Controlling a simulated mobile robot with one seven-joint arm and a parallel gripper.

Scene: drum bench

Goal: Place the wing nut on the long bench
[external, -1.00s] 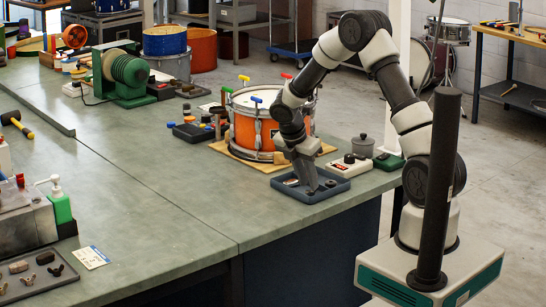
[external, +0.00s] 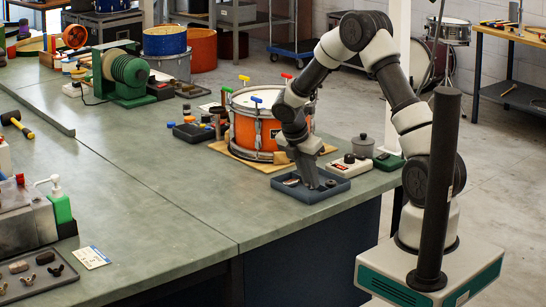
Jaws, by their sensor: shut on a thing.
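My gripper (external: 312,184) points down into a shallow blue-grey tray (external: 318,195) near the right edge of the long bench (external: 190,215). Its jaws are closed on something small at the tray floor. The held thing is hidden by the fingers and too small to make out, so I cannot tell whether it is the wing nut. Small dark parts lie in the tray's left side.
An orange drum (external: 262,128) on a wooden board stands just behind the tray. The bench's middle is clear.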

